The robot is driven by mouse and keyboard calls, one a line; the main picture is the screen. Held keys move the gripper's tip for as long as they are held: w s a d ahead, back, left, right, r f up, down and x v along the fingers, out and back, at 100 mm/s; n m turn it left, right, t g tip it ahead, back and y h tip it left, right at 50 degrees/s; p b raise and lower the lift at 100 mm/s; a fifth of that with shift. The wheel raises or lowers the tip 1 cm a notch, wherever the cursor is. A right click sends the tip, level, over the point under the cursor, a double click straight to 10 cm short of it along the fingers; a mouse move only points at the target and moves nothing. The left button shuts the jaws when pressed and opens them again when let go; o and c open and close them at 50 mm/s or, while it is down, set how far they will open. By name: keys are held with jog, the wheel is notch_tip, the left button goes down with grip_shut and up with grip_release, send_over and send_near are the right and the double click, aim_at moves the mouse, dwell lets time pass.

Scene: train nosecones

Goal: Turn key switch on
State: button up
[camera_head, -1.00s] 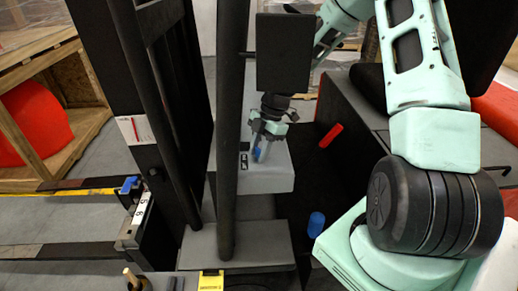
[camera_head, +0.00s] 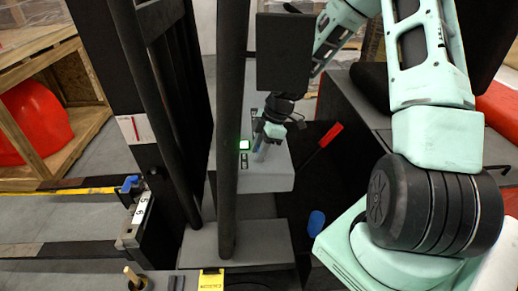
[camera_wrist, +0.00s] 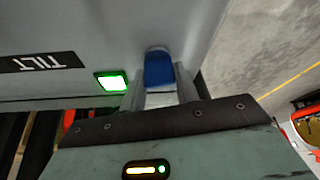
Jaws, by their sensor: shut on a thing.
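The key switch (camera_wrist: 158,70) shows in the wrist view as a blue key head standing out of the grey panel (camera_wrist: 100,35). My gripper (camera_wrist: 160,82) has its two fingers on either side of the blue key and is shut on it. In the head view my gripper (camera_head: 262,152) reaches down to the grey console (camera_head: 268,178). The key is mostly hidden there by the fingers. A square green light (camera_wrist: 111,82) glows on the panel beside the key, and the light also shows in the head view (camera_head: 244,145).
A black plate marked TILT (camera_wrist: 38,62) is on the panel. A dark upright post (camera_head: 228,150) stands left of the console. A red-handled lever (camera_head: 331,135) stands to its right, and a blue knob (camera_head: 316,222) is lower down. A yellow tag (camera_head: 211,280) is at the bottom.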

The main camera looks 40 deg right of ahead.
jog(key=o, duration=1)
jog(key=b+v, duration=0.1)
jog(key=v, duration=1.6)
jog(key=shift+d+r, duration=0.1)
jog(key=shift+r, duration=0.15)
